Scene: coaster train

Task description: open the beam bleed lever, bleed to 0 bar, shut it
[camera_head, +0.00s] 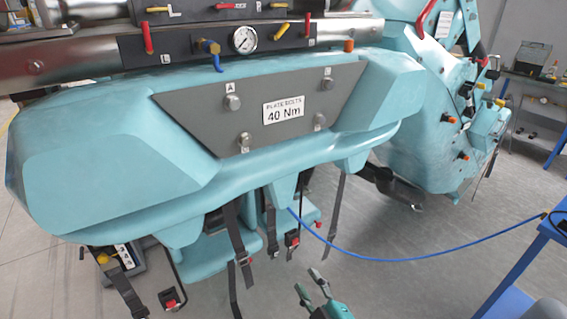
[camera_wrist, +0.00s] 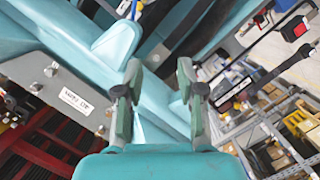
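A dark panel on the metal beam carries a round pressure gauge (camera_head: 244,40) near the top of the head view. A blue-handled lever (camera_head: 216,62) on a brass fitting hangs down left of the gauge. I cannot tell which one is the bleed lever. The gauge reading is too small to make out. My gripper (camera_head: 309,288) is low in the head view, far below the panel. In the wrist view my gripper (camera_wrist: 160,80) has its fingers apart, with nothing between them.
The teal car body holds a grey plate (camera_head: 265,105) labelled "PLATE BOLTS 40 Nm". Black straps (camera_head: 238,240) hang below it. A blue hose (camera_head: 400,258) runs to a blue table (camera_head: 548,232) at right. Shelving (camera_wrist: 265,135) shows in the wrist view.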

